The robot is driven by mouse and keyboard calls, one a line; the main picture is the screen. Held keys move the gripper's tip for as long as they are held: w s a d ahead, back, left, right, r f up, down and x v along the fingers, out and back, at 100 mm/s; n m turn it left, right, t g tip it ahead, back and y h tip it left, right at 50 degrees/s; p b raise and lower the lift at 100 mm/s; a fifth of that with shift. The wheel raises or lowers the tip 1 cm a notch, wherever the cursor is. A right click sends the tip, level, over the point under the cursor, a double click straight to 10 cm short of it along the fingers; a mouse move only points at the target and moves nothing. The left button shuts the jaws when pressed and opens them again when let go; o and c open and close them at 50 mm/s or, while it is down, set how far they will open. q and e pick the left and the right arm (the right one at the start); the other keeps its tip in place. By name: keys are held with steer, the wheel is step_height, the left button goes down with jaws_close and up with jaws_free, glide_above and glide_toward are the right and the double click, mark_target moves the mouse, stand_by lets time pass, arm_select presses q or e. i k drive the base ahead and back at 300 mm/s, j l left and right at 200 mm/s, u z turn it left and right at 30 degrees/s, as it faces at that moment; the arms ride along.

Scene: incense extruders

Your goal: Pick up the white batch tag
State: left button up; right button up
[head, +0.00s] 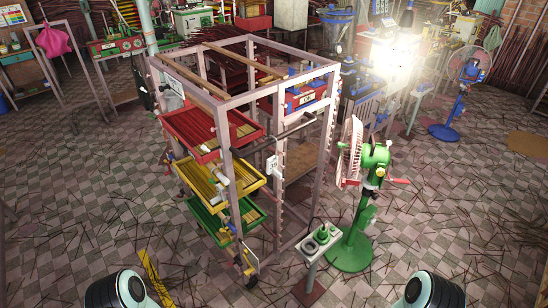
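A small white tag-like piece (272,165) hangs on the near side of the metal rack (232,160), by the upright at the rack's middle right. It is too small to read, so I cannot tell for sure that it is the batch tag. Another small whitish item (223,181) lies at the edge of the yellow tray (248,184). Only rounded parts of my two arms show at the bottom edge, left and right. Neither gripper is in view, and both arm parts are well apart from the rack.
The rack also holds a red tray (186,124) and a green tray (206,224). A green fan (350,252) and a small stand (320,242) are right of it. A blue fan (446,131) stands farther back. Thin sticks litter the tiled floor (100,215).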

mark_target(272, 162)
steer(key=i+l+u, duration=0.25)
steer(key=l, duration=0.4)
steer(key=i+l+u, duration=0.15)
steer(key=i+l, duration=0.15)
